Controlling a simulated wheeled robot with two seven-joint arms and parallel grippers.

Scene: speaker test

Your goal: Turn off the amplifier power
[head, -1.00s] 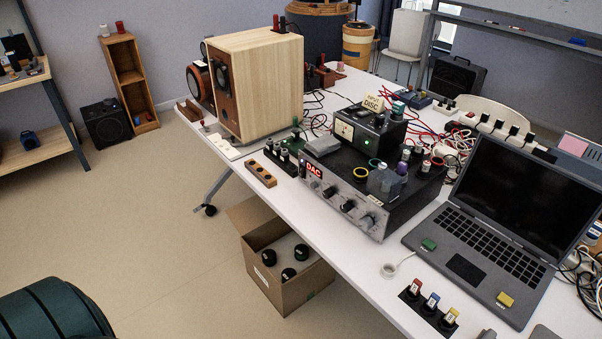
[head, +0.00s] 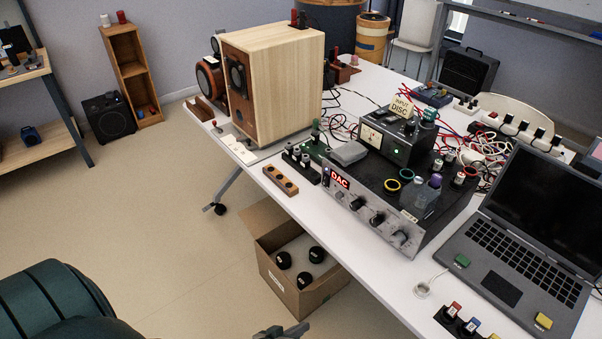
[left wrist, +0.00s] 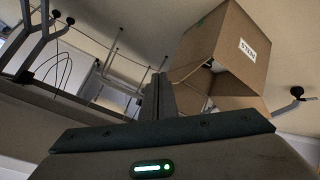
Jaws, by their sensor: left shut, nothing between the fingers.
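A black amplifier-like unit with a silver front panel (head: 368,212) stands on the white table in the head view. Its front has a lit red DAC display (head: 340,181) at the left end and several dark knobs. A smaller black box with a pale meter and a green light (head: 391,137) stands behind it, with an INPUT DISC sign (head: 402,106) on top. Which control is the power switch is too small to tell. My left gripper (head: 284,331) is at the bottom edge, below and left of the unit, apart from it. In the left wrist view its fingers (left wrist: 158,98) are shut and empty.
A wooden speaker (head: 275,85) stands left of the unit. An open laptop (head: 520,245) is to its right. A cardboard box with black-topped items (head: 311,295) stands on the floor below the table; it also shows in the left wrist view (left wrist: 226,50). Cables lie behind.

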